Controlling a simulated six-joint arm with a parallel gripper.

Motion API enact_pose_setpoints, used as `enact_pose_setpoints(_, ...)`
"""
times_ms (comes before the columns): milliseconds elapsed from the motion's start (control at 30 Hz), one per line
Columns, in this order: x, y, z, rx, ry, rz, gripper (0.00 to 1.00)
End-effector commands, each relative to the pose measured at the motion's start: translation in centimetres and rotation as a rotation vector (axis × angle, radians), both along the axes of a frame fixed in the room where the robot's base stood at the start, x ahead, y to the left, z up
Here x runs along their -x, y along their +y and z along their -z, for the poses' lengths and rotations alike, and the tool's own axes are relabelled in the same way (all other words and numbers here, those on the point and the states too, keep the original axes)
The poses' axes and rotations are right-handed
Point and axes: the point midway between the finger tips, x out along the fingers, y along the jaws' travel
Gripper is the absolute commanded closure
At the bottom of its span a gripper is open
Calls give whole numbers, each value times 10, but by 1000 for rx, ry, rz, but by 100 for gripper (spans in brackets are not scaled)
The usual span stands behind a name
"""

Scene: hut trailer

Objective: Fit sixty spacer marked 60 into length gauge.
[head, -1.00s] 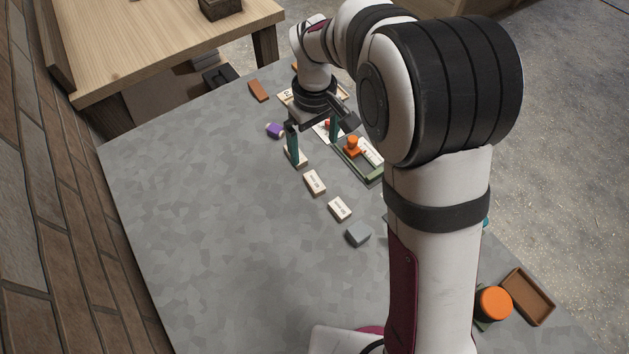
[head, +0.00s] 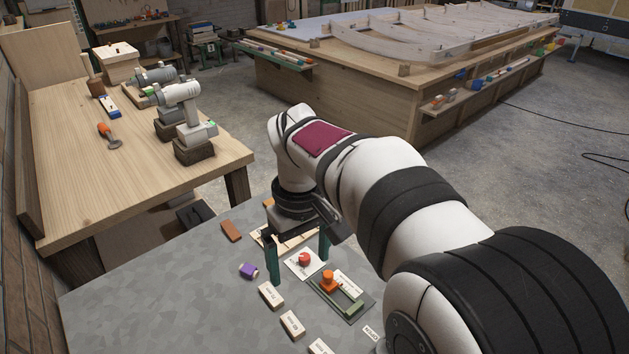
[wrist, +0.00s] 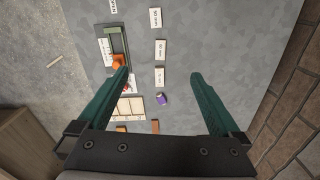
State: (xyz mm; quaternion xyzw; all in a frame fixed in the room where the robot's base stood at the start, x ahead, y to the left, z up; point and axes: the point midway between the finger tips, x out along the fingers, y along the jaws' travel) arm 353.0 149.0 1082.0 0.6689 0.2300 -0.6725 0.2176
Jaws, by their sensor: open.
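Three pale spacer blocks lie in a row on the grey table: one near my left finger (head: 271,295), a middle one (head: 292,323) and one at the bottom edge (head: 319,347). They also show in the wrist view (wrist: 160,50).
A red knob on a white card (head: 304,261) stands behind the gauge. A purple piece (head: 248,270) and a reddish-brown block (head: 231,231) lie to the left. A small lettered card (head: 370,333) lies nearer. The table's left part is clear. A wooden bench (head: 130,150) adjoins behind.

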Motion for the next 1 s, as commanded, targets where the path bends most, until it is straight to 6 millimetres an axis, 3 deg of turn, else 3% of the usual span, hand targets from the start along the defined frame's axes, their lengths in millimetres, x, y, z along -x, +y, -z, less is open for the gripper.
enact_pose_setpoints(100, 72, -64, -13, -41, 26, 382, 0)
enact_pose_setpoints(200, 142, -98, -3, -75, 58, 721, 0)
enact_pose_setpoints(333, 204, -113, 22, -104, 91, 1023, 0)
enact_pose_setpoints(400, 219, -114, 30, -109, 102, 1101, 11)
enact_pose_setpoints(500, 225, -114, 34, -111, 108, 1132, 28)
enact_pose_setpoints(833, 221, -114, 32, -108, 107, 1111, 28)
enact_pose_setpoints(933, 184, -108, 23, -86, 94, 953, 28)
enact_pose_setpoints(1000, 136, -93, 20, -62, 72, 745, 28)
